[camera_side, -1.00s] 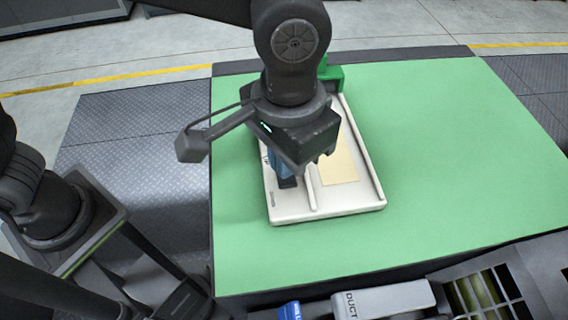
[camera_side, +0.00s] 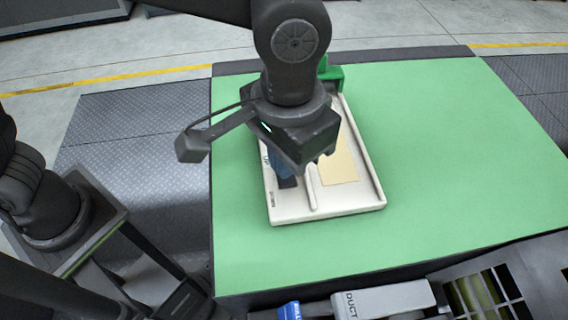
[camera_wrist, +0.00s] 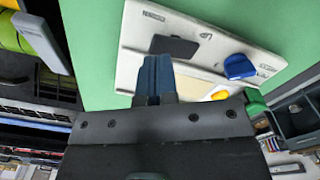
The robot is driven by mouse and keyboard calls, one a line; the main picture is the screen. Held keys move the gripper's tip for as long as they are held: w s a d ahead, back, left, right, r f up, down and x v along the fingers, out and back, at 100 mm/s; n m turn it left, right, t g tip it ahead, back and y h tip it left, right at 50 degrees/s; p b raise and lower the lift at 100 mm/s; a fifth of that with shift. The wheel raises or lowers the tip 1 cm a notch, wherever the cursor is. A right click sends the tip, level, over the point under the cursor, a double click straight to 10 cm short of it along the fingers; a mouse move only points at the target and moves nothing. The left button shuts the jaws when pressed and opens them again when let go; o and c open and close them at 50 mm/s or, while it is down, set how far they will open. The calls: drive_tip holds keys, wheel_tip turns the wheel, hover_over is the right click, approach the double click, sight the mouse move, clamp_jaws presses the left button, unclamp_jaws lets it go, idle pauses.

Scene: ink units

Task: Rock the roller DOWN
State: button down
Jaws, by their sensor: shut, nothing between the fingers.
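A white tray-like unit (camera_side: 350,208) lies on the green mat and also shows in the wrist view (camera_wrist: 128,60). A dark rectangular plate (camera_wrist: 176,46), perhaps the rocker, is set in its left strip beside small printed labels; part of it shows in the side view (camera_side: 288,183). My gripper (camera_wrist: 157,62) is shut and empty. Its blue fingers overlap the plate's near edge in the wrist view; I cannot tell whether they touch it. In the side view my gripper (camera_side: 281,170) is above the left strip, partly hidden by my wrist. I cannot clearly identify a roller.
A beige sheet (camera_side: 338,168) lies in the unit's right part. A blue knob (camera_wrist: 240,66) and a yellow piece (camera_wrist: 220,95) are on the unit. A green block (camera_side: 331,77) stands at its far end. The green mat (camera_side: 450,150) is clear to the right.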

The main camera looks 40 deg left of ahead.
drive_tip(key=shift+f, duration=1.6)
idle(0.6)
drive_tip(key=shift+r, duration=3.55)
drive_tip(key=shift+w+a+r, duration=0.15)
drive_tip(key=shift+a, duration=0.2)
drive_tip(key=a+r+n+t+h, duration=0.15)
drive_tip(key=a+t, duration=0.25)
drive_tip(key=a, duration=1.8)
drive_tip(key=s+a+f+n+t+y, duration=0.1)
drive_tip(key=s+a+f, duration=0.1)
drive_tip(key=s+a, duration=0.3)
drive_tip(key=shift+a+f+t, duration=0.3)
drive_tip(key=shift+a+f, duration=0.1)
drive_tip(key=shift+a, duration=0.2)
